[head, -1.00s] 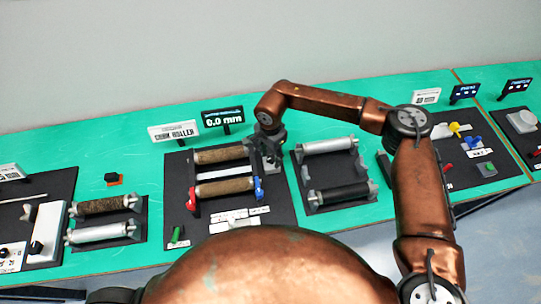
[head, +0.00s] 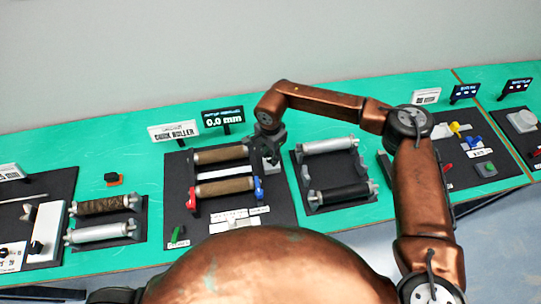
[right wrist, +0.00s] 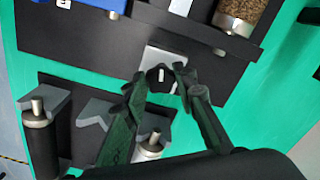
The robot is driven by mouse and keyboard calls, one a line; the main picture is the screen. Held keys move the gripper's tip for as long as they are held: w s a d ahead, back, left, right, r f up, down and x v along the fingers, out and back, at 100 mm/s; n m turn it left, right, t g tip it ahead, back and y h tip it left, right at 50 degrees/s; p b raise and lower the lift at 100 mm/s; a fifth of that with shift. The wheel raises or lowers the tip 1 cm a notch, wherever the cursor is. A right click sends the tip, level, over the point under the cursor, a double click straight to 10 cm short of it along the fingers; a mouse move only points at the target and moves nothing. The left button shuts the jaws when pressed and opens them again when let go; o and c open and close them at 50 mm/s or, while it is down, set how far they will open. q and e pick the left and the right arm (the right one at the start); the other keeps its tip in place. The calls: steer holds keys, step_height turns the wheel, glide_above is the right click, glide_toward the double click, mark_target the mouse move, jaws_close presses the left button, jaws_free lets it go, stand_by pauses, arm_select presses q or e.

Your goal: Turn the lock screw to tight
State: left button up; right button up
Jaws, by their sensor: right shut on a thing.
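The lock screw (right wrist: 161,74) is a dark knob with a white mark, on a light grey plate at the edge of the black board (right wrist: 85,40) in the right wrist view. The mark stands about upright in that picture. My right gripper (right wrist: 160,76) is shut on the knob, with one fingertip on each side. In the head view my right gripper (head: 268,152) is at the right end of the upper roller and hides the knob. My left gripper is not in view.
The board holds two brown rollers (head: 225,186), with red and blue levers (head: 259,188) at the lower one. A display (head: 222,117) reads 0.0 mm. A rack with a silver roller (head: 328,146) and a black roller (head: 343,193) stands close on the right.

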steer(key=m, duration=0.5)
steer(key=shift+w+a+b, duration=0.1)
steer(key=shift+w+b, duration=0.05)
steer(key=shift+b, duration=0.15)
steer(key=m, duration=0.6)
steer(key=shift+w, duration=0.1)
steer(key=m+p, duration=0.1)
steer(key=m, duration=0.3)
steer(key=shift+r+m, duration=0.1)
steer(key=shift+m, duration=0.3)
steer(key=m+p, duration=0.1)
steer(key=m, duration=0.4)
steer(key=shift+w, duration=0.15)
steer(key=o, duration=1.2)
steer(key=shift+c, duration=0.2)
